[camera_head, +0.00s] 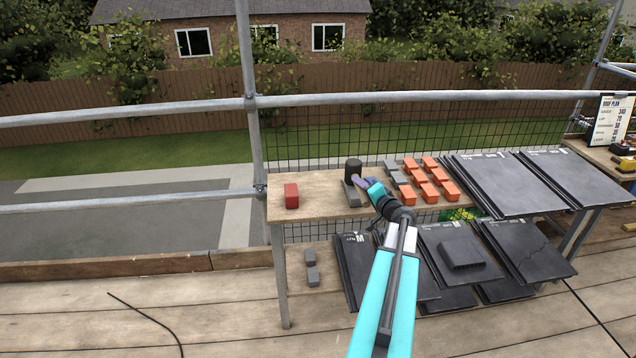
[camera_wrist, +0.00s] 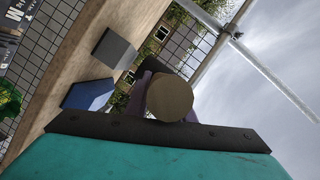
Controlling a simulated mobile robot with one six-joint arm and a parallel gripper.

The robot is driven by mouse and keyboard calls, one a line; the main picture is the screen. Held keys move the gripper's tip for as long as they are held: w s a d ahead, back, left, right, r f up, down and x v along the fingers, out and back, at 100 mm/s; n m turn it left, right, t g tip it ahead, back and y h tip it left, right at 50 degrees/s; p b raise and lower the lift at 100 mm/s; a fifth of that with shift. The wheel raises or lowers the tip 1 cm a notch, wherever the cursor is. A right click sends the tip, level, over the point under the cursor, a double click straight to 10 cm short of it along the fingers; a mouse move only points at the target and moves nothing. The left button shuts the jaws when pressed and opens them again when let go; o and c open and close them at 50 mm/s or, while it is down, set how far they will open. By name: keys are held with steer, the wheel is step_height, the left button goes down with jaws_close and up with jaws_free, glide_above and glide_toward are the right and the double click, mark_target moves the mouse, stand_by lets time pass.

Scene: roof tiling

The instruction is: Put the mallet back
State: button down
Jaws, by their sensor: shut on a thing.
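The mallet shows in the head view as a dark upright cylinder (camera_head: 353,168) above the left half of the bench. My gripper (camera_head: 362,184) is beside it, with its purple fingers against its lower part. In the wrist view a round tan end (camera_wrist: 169,100), apparently the mallet's, faces the camera between the purple fingers. My gripper is shut on the mallet. The rest of the mallet is hidden by the fingers and wrist, and I cannot tell whether it touches the bench.
The wooden bench (camera_head: 325,203) holds a red block (camera_head: 291,196), a grey block (camera_head: 351,197) by the mallet, several orange blocks (camera_head: 429,192) and dark slates (camera_head: 495,187). More slates (camera_head: 457,240) lie below. A scaffold rail (camera_head: 400,98) runs behind. Bench top around the red block is clear.

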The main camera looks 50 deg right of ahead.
steer(key=shift+d+r, duration=0.1)
steer(key=w+p, duration=0.1)
steer(key=w, duration=0.3)
steer(key=w+a+f+p, duration=0.1)
steer(key=w, duration=0.4)
steer(key=w+a+p, duration=0.1)
steer(key=w+p, duration=0.1)
steer(key=w, duration=0.3)
steer(key=shift+w+a+f, duration=0.1)
steer(key=shift+a+f, duration=0.1)
steer(key=shift+w, duration=0.1)
steer(key=shift+w, duration=0.25)
steer(key=shift+w+a+f+p, duration=0.15)
steer(key=shift+w+f+p, duration=0.2)
steer(key=shift+f+p, duration=0.45)
steer(key=shift+f, duration=1)
steer(key=shift+f+b, duration=0.45)
steer(key=shift+b, duration=0.5)
steer(key=shift+s+f+b, duration=0.1)
steer(key=shift+f+b, duration=0.15)
steer(key=shift+b, duration=0.1)
